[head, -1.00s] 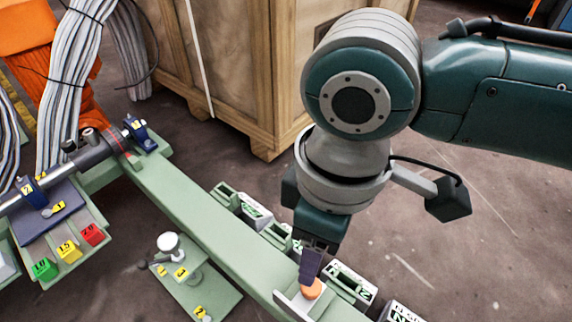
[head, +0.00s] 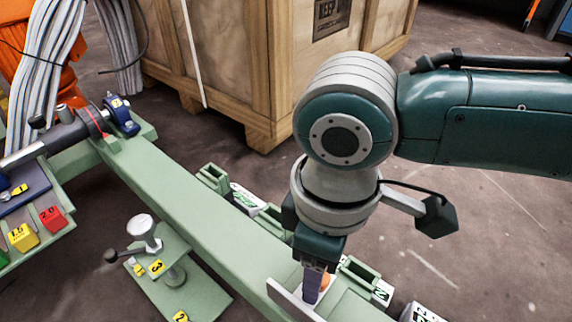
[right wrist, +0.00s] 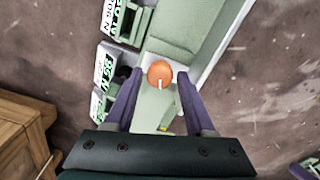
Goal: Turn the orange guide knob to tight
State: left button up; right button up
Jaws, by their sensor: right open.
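The orange guide knob (right wrist: 160,72) sits on the green rail, with a short white mark on it pointing toward the bottom of the right wrist view. In the head view only a sliver of the knob (head: 325,281) shows behind my fingers. My right gripper (right wrist: 154,82) is open, with one purple finger on each side of the knob. I cannot tell whether the fingers touch it. In the head view my right gripper (head: 314,290) points down at the knob beside an upright pale plate (head: 292,300).
The green beam (head: 190,205) runs diagonally, with labelled green holders (head: 248,200) along its far side. A lever stand (head: 145,230) and coloured blocks (head: 53,218) are at the left. A wooden crate (head: 225,60) stands behind on the floor.

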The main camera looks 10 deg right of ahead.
jog(key=shift+f, duration=0.15)
grip_shut()
dwell(0.4)
